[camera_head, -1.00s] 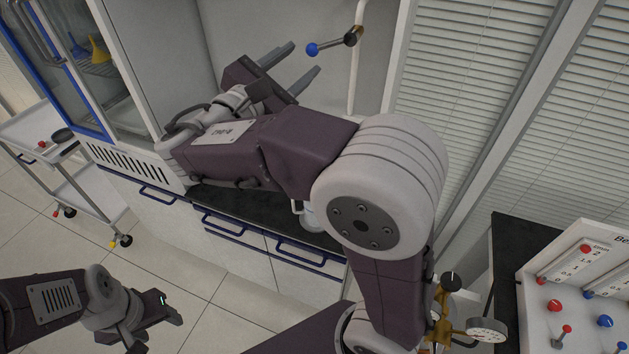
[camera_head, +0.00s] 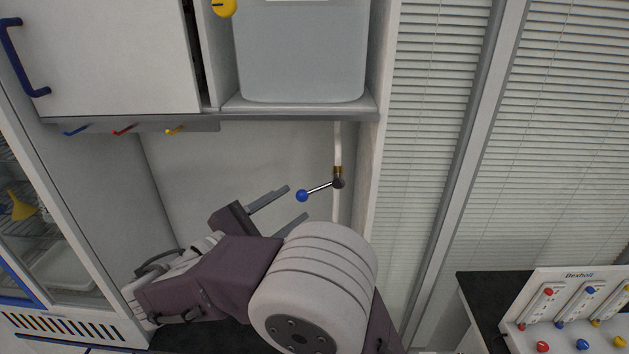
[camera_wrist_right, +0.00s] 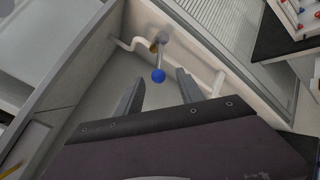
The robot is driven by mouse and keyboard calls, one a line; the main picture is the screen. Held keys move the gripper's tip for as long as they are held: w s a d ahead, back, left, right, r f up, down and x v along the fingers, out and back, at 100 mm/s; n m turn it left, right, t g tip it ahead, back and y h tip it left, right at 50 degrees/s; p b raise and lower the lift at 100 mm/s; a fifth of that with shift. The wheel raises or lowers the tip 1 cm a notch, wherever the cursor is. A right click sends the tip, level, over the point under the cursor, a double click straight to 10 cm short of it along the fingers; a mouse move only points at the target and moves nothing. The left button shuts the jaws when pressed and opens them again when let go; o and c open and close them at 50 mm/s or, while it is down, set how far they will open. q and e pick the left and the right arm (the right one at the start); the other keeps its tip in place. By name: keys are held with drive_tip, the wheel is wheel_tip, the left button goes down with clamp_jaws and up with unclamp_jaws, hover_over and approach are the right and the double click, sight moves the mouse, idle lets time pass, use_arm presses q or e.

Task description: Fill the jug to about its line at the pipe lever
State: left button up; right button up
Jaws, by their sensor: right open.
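The pipe lever (camera_head: 321,188) has a blue ball knob and sticks out to the left from a brass fitting on the white pipe (camera_head: 338,145). My right gripper (camera_head: 297,203) is open and empty, its two grey fingers pointing at the lever. In the right wrist view, the lever's blue knob (camera_wrist_right: 158,75) shows between the open fingertips (camera_wrist_right: 158,78); I cannot tell whether it lies between them in depth or just beyond. No jug can be made out now; my right arm covers much of the counter. My left gripper is out of view.
A clear tank (camera_head: 302,50) of liquid stands on the shelf (camera_head: 290,110) above the lever. The alcove's right side wall (camera_head: 375,150) is close to the pipe. A glass-doored cabinet (camera_head: 40,225) stands at left, and a panel with coloured knobs (camera_head: 575,310) at lower right.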

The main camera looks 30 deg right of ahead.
sight(307, 194)
drive_tip(key=d, duration=0.1)
drive_tip(key=d+p, duration=0.1)
drive_tip(key=d, duration=0.2)
drive_tip(key=shift+w+d+r+p, duration=0.1)
drive_tip(key=shift+w+r+p, duration=0.05)
drive_tip(key=shift+r+p, duration=0.2)
drive_tip(key=w+d, duration=0.1)
drive_tip(key=w+d+p, duration=0.1)
drive_tip(key=d, duration=0.1)
drive_tip(key=shift+w+d+f, duration=0.2)
drive_tip(key=shift+w+f, duration=0.15)
drive_tip(key=shift+f, duration=0.05)
drive_tip(key=shift+s+d, duration=0.1)
drive_tip(key=shift+s, duration=0.05)
drive_tip(key=shift+c, duration=0.7)
clamp_jaws()
